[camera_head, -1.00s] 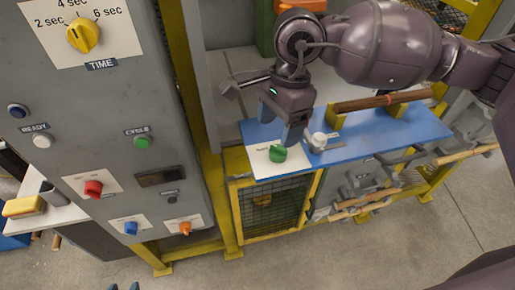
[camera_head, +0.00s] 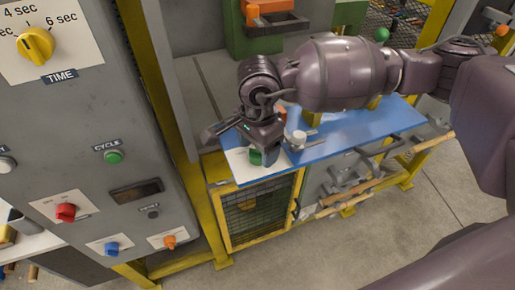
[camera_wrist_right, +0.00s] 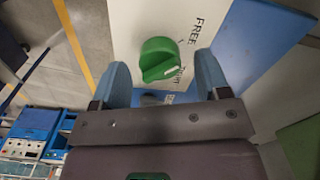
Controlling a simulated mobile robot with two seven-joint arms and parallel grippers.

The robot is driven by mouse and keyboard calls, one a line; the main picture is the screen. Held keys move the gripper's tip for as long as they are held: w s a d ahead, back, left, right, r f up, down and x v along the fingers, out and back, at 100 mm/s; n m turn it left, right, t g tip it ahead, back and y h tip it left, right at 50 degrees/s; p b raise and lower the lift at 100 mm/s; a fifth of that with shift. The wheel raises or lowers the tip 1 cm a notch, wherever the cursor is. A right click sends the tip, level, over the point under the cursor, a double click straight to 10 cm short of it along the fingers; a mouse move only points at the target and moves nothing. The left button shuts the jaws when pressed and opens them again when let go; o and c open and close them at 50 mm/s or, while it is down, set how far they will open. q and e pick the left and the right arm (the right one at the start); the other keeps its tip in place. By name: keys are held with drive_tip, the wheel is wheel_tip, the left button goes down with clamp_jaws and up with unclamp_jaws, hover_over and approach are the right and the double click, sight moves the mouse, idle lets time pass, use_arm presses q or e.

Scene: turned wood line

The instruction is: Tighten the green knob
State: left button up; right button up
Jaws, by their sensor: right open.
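The green knob (camera_head: 256,158) sits on a white plate (camera_head: 240,166) at the left end of a blue bench top. In the right wrist view the round knob (camera_wrist_right: 159,58) has a raised grip bar with a white line. Beside it the plate reads "FREE", and a second word below is partly hidden. My right gripper (camera_head: 263,151) is over the knob and partly covers it. In the wrist view its two blue fingers (camera_wrist_right: 161,76) are apart, one on each side of the knob, with gaps showing. My left gripper is out of view.
A grey control panel (camera_head: 60,130) with a yellow dial (camera_head: 36,45) and a yellow post (camera_head: 160,100) stand to the left. Wooden-handled clamps hang along the bench front.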

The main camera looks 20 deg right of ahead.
drive_tip(key=shift+f, duration=0.45)
drive_tip(key=c, duration=0.9)
